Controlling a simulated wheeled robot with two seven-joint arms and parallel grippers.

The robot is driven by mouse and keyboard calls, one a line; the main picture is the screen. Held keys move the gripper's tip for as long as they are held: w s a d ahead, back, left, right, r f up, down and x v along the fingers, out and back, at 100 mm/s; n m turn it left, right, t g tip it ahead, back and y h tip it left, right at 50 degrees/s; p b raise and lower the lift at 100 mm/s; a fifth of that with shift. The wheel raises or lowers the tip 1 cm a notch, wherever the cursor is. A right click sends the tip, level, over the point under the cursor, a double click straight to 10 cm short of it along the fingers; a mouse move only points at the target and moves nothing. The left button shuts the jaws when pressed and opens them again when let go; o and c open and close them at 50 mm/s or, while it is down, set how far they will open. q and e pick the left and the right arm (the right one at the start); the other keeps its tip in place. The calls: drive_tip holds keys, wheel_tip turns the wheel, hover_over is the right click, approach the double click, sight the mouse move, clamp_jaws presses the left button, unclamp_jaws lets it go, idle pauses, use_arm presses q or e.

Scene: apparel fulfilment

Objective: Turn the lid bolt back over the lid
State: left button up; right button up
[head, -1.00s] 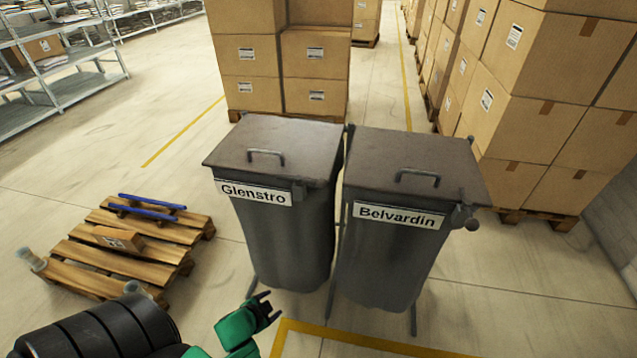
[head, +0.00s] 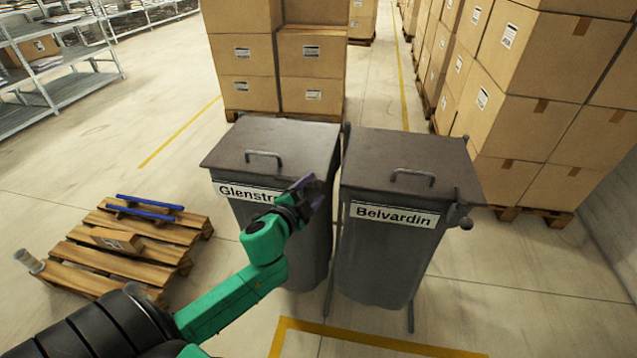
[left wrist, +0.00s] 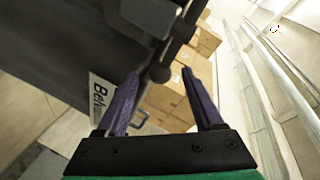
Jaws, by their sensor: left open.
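Two grey lidded bins stand side by side: the Glenstro bin (head: 305,255) on the left and the Belvardin bin (head: 385,262) on the right. Both lids, the Glenstro lid (head: 300,140) and the Belvardin lid (head: 410,155), are down. My left gripper (head: 316,186) is open and empty at the front right corner of the Glenstro bin, covering part of its label. In the left wrist view a dark bolt rod with a round knob (left wrist: 160,72) shows near the purple fingertips (left wrist: 158,80). I cannot tell whether they touch. My right gripper is out of view.
A round knob (head: 466,223) sticks out at the Belvardin bin's front right corner. A wooden pallet (head: 125,255) with a small box lies left. Stacked cartons (head: 275,70) stand behind, more (head: 530,100) at right. Floor in front is open.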

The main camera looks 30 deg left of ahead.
sight(316, 188)
use_arm(q)
drive_tip(key=x, duration=0.3)
drive_tip(key=shift+w+f, duration=0.1)
drive_tip(key=shift+w, duration=0.25)
drive_tip(key=shift+s, duration=0.1)
clamp_jaws()
idle(1.0)
